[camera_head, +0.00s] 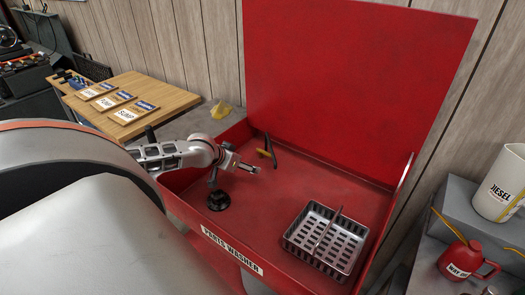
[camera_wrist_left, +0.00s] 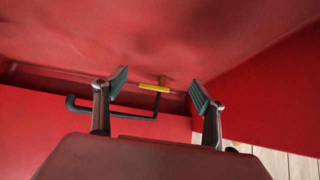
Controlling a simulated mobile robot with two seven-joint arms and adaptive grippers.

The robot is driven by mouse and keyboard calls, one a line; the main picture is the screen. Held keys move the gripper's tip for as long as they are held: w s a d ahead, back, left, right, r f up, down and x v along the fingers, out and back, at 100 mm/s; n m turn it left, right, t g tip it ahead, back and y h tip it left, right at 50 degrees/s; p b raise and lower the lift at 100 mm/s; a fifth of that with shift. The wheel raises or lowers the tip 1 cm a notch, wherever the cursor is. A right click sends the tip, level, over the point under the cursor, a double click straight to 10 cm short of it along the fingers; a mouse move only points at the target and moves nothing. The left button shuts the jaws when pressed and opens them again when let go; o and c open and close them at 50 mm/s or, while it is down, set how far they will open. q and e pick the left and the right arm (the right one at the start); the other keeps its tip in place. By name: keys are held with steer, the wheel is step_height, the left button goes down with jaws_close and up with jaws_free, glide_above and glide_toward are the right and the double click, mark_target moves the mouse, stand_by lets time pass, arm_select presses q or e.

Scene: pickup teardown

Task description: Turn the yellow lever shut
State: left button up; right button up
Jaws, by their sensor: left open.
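The yellow lever (camera_head: 264,153) is a small handle by a black bent spout (camera_head: 269,145) at the back left of the red parts washer (camera_head: 300,174). In the left wrist view the lever (camera_wrist_left: 154,88) shows between my fingertips, farther off than they are and apart from them. The black spout (camera_wrist_left: 112,112) runs below it and bends up at the left. My left gripper (camera_head: 242,164) is over the basin, short of the lever and to its lower left in the head view. In the wrist view the gripper (camera_wrist_left: 159,90) is open and empty.
A metal basket (camera_head: 324,240) stands at the basin's front right. A black round fitting (camera_head: 218,200) is on the basin floor below my gripper. The raised red lid (camera_head: 355,75) stands behind. A wooden table (camera_head: 135,95) with labelled cards is at left, a red can (camera_head: 465,260) at right.

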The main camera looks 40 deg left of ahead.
mark_target(264, 152)
arm_select(q)
steer(key=w, duration=0.6)
steer(key=w+a, duration=0.1)
steer(key=w, duration=0.3)
steer(key=shift+w+a+f, duration=0.1)
steer(key=shift+w+f, duration=0.3)
steer(key=shift+f, duration=0.05)
steer(key=shift+c, duration=0.3)
steer(key=c, duration=1)
